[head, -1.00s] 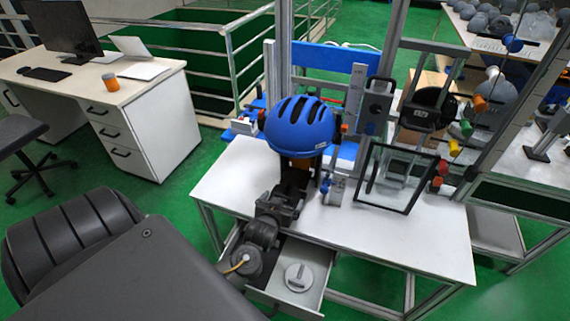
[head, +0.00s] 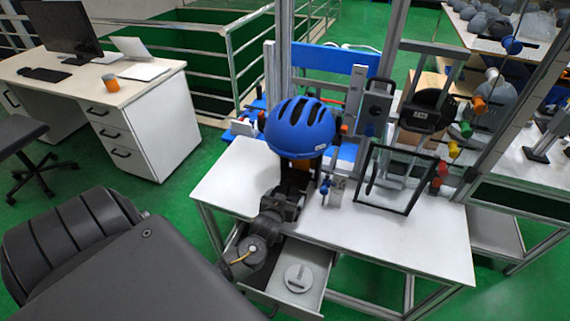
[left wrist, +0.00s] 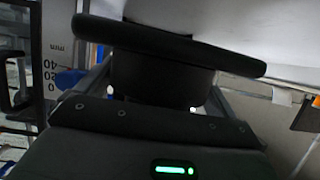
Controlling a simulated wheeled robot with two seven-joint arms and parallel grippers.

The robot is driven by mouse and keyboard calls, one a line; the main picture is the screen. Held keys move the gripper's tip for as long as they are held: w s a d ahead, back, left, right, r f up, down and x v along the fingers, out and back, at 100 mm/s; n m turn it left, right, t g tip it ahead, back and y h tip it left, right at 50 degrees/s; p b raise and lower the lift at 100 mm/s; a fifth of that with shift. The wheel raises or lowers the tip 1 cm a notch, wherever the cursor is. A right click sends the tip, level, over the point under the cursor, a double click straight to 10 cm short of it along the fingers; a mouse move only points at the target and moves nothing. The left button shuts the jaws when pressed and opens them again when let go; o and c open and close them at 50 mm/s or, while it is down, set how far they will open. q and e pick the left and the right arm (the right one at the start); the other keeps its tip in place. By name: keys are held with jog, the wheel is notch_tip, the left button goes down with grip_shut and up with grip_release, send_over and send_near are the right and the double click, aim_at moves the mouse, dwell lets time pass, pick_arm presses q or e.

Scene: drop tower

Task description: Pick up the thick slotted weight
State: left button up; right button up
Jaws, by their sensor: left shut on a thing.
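A round pale-grey weight (head: 299,278) with a raised bar on top lies in the open drawer under the white table. I cannot tell whether it is the thick slotted weight. My left gripper (head: 292,192) is above the table, just below the blue helmet. In the left wrist view it is shut on a dark thing (left wrist: 160,80), a thick stub joined to a wide, rounded, edge-on plate. I cannot tell for sure whether this is a slotted weight. The fingertips are largely hidden in the head view. My right gripper is out of view.
The blue helmet (head: 300,127) hangs close above my left gripper. A clear framed guard (head: 398,180) stands to its right. A ruler (left wrist: 48,75) is close at the left in the wrist view. The table's front right (head: 430,240) is clear.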

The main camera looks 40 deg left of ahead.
aim_at(286, 190)
pick_arm(q)
jog(key=shift+c, duration=1.2)
jog(key=shift+w+r, duration=0.1)
jog(key=shift+r, duration=0.15)
jog(key=shift+c, duration=0.2)
jog(key=shift+r, duration=0.1)
jog(key=shift+a+r, duration=0.1)
jog(key=shift+r, duration=0.2)
notch_tip(286, 190, up, 2)
jog(key=shift+w+r, duration=0.1)
jog(key=s+r, duration=0.1)
jog(key=r, duration=0.1)
jog(key=s+d+r, duration=0.1)
jog(key=s+r, duration=0.2)
jog(key=shift+s+d+r, duration=0.35)
jog(key=shift+d+r, duration=0.05)
jog(key=v, duration=1)
jog(key=shift+a+r, duration=0.15)
